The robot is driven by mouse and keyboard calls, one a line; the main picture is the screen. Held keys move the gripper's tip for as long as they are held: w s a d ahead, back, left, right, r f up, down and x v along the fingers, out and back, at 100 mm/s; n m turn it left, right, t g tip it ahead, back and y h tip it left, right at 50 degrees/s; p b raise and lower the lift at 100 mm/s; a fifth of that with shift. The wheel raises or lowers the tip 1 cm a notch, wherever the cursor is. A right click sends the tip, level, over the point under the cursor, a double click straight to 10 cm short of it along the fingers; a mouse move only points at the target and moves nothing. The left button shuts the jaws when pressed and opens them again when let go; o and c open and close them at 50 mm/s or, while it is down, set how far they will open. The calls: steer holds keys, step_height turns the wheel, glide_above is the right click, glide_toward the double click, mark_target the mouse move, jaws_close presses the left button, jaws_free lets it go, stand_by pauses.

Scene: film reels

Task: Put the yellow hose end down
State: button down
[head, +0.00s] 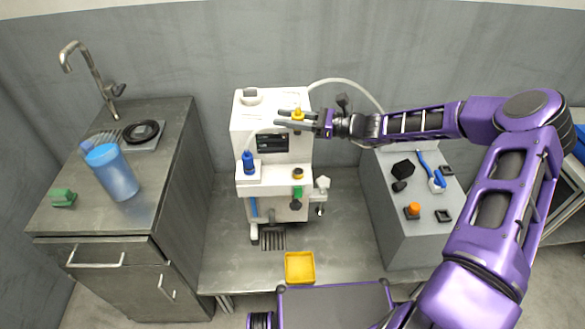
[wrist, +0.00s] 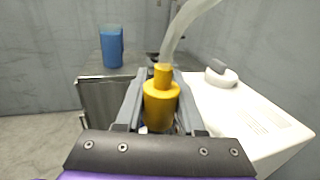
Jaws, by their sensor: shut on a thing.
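The yellow hose end (wrist: 161,100) is a yellow fitting with a narrow neck, and a translucent hose (wrist: 182,30) rises from its top. In the wrist view it sits upright between the fingers of my gripper (wrist: 158,108), which is shut on it. In the head view the yellow hose end (head: 298,114) is small and partly hidden by my gripper (head: 297,121). My gripper reaches in from the right, in front of the upper part of the white machine (head: 245,112). The pale hose (head: 345,82) arches from the machine's top toward the right.
A blue fitting (head: 249,160) and a yellow-topped piece (head: 298,174) are on the machine's ledge. A yellow tray (head: 289,268) lies at the bench front. A grey block (head: 400,228) with black, orange and blue items stands right. A blue pitcher (head: 112,172) stands on the left cabinet.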

step_height(320, 180, down, 16)
steer(key=shift+r+b, duration=0.1)
steer(key=shift+b, duration=0.65)
steer(key=c, duration=0.8)
jaws_free()
steer(key=v, duration=1.2)
steer(key=shift+a, duration=0.1)
